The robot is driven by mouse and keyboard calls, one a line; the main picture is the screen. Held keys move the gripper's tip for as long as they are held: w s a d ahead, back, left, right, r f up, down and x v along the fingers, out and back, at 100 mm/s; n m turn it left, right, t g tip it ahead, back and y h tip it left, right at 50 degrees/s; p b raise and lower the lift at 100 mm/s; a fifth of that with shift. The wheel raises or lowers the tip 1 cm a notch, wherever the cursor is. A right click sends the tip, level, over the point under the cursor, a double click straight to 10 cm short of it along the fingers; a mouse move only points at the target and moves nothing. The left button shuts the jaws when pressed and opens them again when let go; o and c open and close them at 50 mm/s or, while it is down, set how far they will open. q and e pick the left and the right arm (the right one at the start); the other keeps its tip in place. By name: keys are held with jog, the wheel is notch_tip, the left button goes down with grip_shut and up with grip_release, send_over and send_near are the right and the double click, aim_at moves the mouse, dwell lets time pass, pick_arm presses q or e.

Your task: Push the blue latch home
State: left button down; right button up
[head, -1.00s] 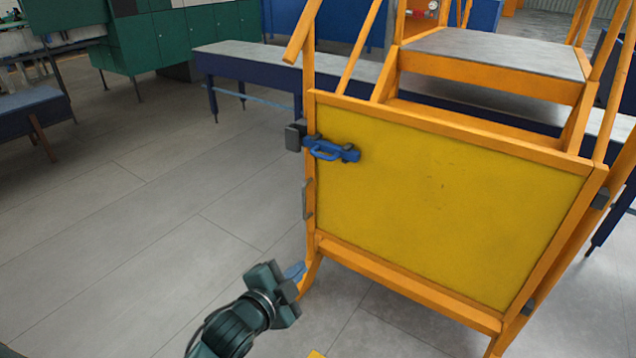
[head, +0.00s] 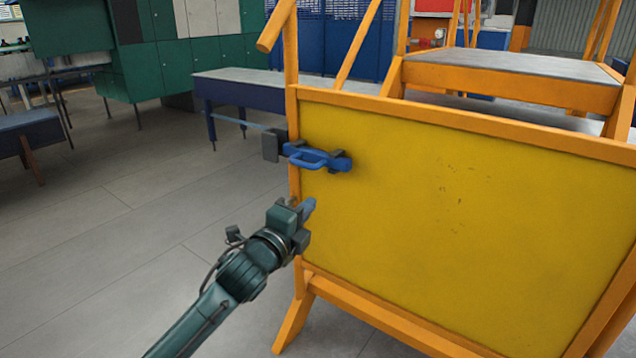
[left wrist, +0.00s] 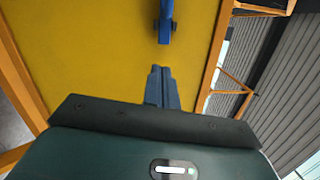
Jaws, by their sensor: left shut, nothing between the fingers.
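The blue latch (head: 318,159) is a bar with a looped handle at the upper left of the yellow panel (head: 450,205). A dark block (head: 270,146) stands beside its left end, at the frame's left post. My left gripper (head: 309,205) is shut and empty, below the latch and apart from it in the head view. In the left wrist view its blue fingers (left wrist: 161,88) are together and point at the latch (left wrist: 165,22), with yellow panel showing between. My right gripper is not in view.
An orange frame (head: 470,120) surrounds the panel, with a grey platform (head: 510,65) behind its top. A long bench (head: 240,92) and green cabinets (head: 170,65) stand at the back left.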

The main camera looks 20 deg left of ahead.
pick_arm(q)
jog(key=shift+s, duration=0.1)
jog(key=w+a+r+b, duration=0.1)
jog(key=w+b, duration=0.1)
jog(key=w, duration=0.9)
jog(key=shift+w+a+b, duration=0.25)
jog(key=shift+w+b, duration=0.05)
jog(key=shift+b, duration=0.1)
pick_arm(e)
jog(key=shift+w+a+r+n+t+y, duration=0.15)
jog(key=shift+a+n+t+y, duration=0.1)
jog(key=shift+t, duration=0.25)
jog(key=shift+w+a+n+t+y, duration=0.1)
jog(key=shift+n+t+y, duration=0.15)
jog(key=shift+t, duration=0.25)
pick_arm(q)
jog(key=shift+a+r, duration=0.1)
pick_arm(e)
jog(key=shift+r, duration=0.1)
